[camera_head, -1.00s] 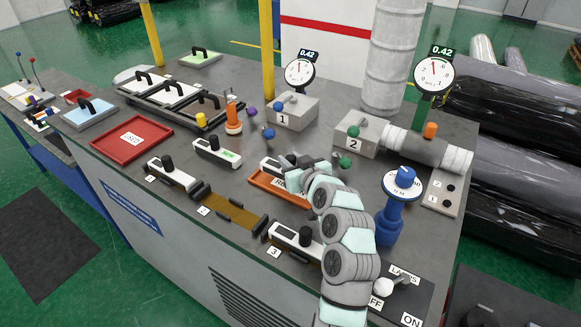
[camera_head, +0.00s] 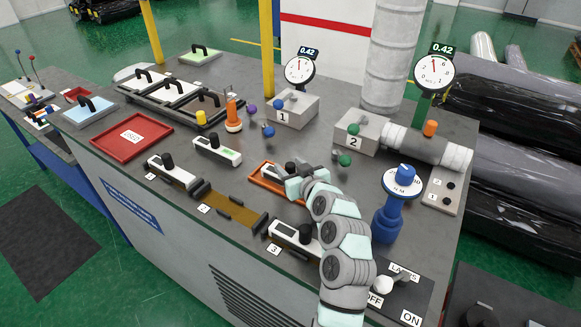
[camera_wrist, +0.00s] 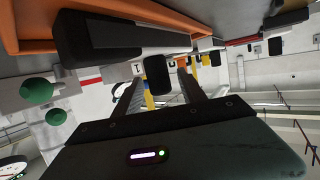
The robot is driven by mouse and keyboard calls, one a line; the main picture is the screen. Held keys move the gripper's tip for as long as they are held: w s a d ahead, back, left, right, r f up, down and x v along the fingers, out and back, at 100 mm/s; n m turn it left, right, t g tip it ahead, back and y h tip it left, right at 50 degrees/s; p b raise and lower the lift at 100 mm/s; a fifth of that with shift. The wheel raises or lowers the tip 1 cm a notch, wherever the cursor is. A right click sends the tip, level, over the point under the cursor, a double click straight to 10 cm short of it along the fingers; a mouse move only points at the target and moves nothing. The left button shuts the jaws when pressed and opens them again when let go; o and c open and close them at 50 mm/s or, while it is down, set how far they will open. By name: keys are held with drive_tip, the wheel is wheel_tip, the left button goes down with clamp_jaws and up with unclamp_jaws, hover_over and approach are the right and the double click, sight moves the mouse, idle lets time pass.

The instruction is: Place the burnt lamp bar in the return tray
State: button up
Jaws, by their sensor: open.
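The lamp bar (camera_head: 272,171), pale with a black knob and dark ends, lies in the orange return tray (camera_head: 257,181). Its right part is hidden behind my gripper (camera_head: 299,181). In the wrist view the bar (camera_wrist: 110,38) lies along the orange tray wall (camera_wrist: 22,30). Its black knob stands between the two fingers of my gripper (camera_wrist: 158,88), which are open and spread to either side of it. Whether a finger touches the knob cannot be told.
Slot 2 (camera_head: 230,214) is empty between bars at slots 1 (camera_head: 172,172) and 3 (camera_head: 292,238). A bar with a green mark (camera_head: 217,150) lies behind. A red tray (camera_head: 130,137) is left; a blue pedestal (camera_head: 388,223) and the lamp switch (camera_head: 384,285) are right.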

drive_tip(key=shift+r, duration=0.1)
drive_tip(key=shift+s+r, duration=0.1)
drive_tip(key=b+v, duration=0.1)
drive_tip(key=v, duration=1)
drive_tip(key=shift+s+d+b, duration=0.2)
drive_tip(key=shift+s+b, duration=0.15)
